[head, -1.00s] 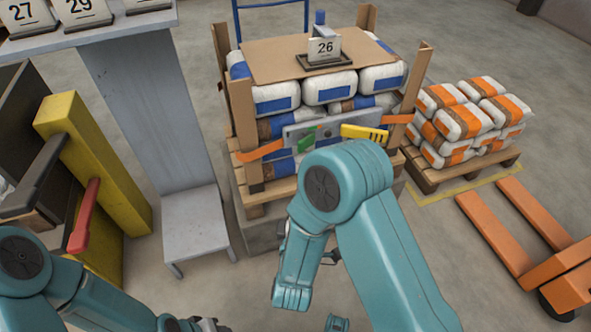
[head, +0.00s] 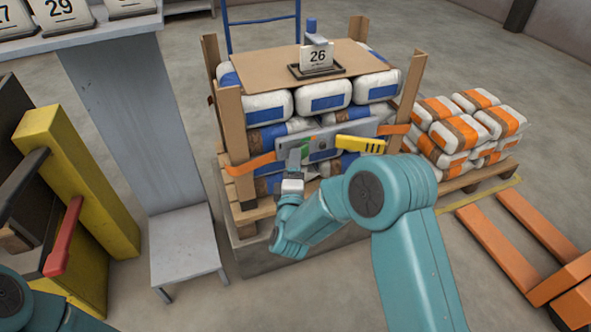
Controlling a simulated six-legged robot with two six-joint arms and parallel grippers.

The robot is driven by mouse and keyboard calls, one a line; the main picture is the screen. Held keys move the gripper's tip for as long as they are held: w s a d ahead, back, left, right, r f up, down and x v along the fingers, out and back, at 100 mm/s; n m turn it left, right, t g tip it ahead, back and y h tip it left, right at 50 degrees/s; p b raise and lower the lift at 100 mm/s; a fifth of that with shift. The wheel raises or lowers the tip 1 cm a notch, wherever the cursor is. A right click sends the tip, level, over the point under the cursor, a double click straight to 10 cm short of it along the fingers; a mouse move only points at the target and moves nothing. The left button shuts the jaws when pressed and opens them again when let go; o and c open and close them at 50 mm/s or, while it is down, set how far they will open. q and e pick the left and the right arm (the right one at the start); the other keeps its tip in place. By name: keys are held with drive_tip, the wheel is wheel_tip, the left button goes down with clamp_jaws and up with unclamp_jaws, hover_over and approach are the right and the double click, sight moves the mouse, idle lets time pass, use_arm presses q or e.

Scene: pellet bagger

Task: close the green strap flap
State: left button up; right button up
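A grey strap buckle plate (head: 328,133) sits across the front of the stacked bags, with an orange strap (head: 250,165) running from its left side. The small green flap (head: 305,151) is on the plate's left half and is partly covered by my gripper; I cannot tell its angle. A yellow flap (head: 360,144) is on the right half. My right gripper (head: 295,160) is in front of the plate's left half, at the green flap. Its fingers are small and partly hidden, so touch and opening cannot be told. My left gripper is out of view.
Wooden corner posts (head: 230,125) flank the bags, topped by a cardboard sheet (head: 290,66) with a sign 26 (head: 317,57). A grey stand (head: 185,245) and a yellow post (head: 80,180) with a red lever (head: 64,238) are left. Orange-labelled bags (head: 465,125) are right.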

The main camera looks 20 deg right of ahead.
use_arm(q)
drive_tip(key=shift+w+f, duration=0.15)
use_arm(e)
drive_tip(key=shift+w+d, duration=0.2)
drive_tip(key=shift+w, duration=0.25)
drive_tip(key=c, duration=1.1)
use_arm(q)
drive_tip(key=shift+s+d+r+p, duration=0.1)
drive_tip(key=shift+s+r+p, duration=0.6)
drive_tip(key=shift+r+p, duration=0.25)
use_arm(e)
drive_tip(key=shift+o, duration=0.2)
drive_tip(key=m+h, duration=0.1)
drive_tip(key=w+a+m+g+h, duration=0.1)
drive_tip(key=m+g+h, duration=0.1)
drive_tip(key=h, duration=0.1)
drive_tip(key=shift+w+a, duration=0.15)
drive_tip(key=shift+w, duration=0.1)
drive_tip(key=o, duration=1.1)
drive_tip(key=shift+c, duration=0.2)
